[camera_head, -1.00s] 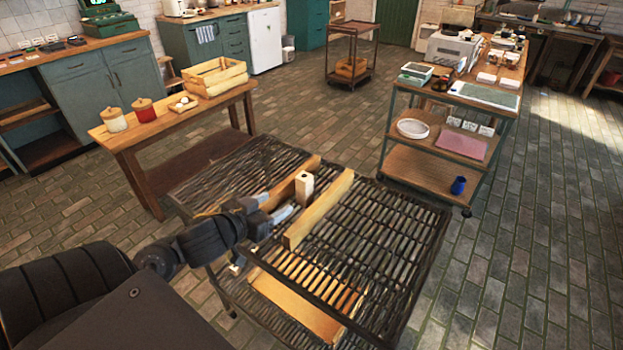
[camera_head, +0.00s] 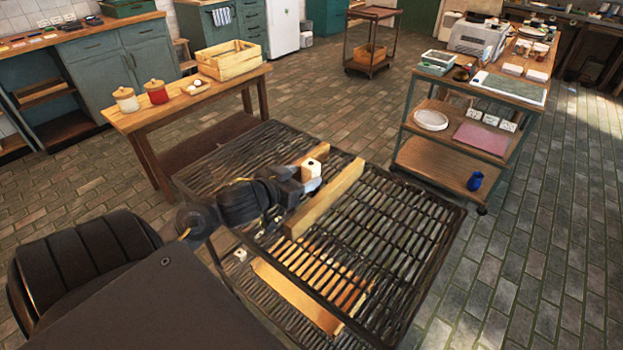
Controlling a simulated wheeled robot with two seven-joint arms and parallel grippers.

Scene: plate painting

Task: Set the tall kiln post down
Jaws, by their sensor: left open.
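The tall kiln post (camera_head: 311,170) is a pale block with a dark hole in its top. It stands upright between two wooden bars on the dark slatted rack, and its lower part is partly hidden by my gripper. My left gripper (camera_head: 304,187) is open, with its pale fingers right at the post on its near left side. I cannot tell whether the fingers touch it. My right gripper is not in view.
A wooden bar (camera_head: 325,198) lies close to the right of the post on the rack (camera_head: 400,235). The rack's right part is clear. A wooden table (camera_head: 190,112) and a shelf cart (camera_head: 437,165) stand behind.

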